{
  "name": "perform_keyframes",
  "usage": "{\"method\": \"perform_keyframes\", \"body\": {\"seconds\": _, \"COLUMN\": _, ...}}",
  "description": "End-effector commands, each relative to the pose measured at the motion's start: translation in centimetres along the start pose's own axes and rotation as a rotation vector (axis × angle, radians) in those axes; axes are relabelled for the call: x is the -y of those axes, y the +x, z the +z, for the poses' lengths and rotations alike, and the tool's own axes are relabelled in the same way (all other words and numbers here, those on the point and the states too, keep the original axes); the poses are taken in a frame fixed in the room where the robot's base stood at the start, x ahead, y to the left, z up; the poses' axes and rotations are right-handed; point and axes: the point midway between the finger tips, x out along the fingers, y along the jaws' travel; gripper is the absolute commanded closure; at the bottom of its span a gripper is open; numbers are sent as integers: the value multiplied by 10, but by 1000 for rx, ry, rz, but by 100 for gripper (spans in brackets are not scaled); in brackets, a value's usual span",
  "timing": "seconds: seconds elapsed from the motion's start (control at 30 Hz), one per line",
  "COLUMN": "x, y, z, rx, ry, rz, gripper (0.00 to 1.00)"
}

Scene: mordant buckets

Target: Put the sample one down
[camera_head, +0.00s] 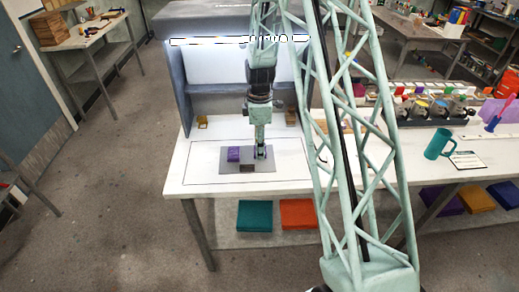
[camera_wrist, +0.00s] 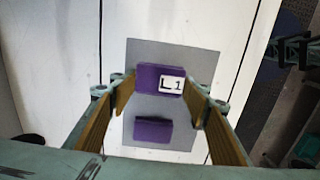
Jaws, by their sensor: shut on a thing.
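A purple block with a white label reading "L1" (camera_wrist: 161,80) is between my gripper's fingers in the wrist view. My gripper (camera_wrist: 160,100) is shut on it, with brown-yellow finger pads on either side. A second purple block (camera_wrist: 153,130) lies on the grey mat (camera_wrist: 150,50), below the labelled one in that view. In the head view my gripper (camera_head: 260,153) points down over the right part of the mat, close beside a purple block (camera_head: 234,154). The held block is mostly hidden there. I cannot tell whether it touches the mat.
The white table (camera_head: 202,172) is clear around the mat. A yellowish item (camera_head: 202,122) stands at the back left. A teal mug (camera_head: 438,144) stands far right. Teal (camera_head: 254,216) and orange (camera_head: 298,213) items lie below.

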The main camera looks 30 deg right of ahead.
Motion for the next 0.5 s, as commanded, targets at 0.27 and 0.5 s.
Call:
{"method": "perform_keyframes", "body": {"seconds": 0.27, "x": 0, "y": 10, "z": 0, "rx": 0, "ry": 0, "rz": 0, "gripper": 62}}
{"method": "perform_keyframes", "body": {"seconds": 0.5, "x": 0, "y": 10, "z": 0, "rx": 0, "ry": 0, "rz": 0, "gripper": 62}}
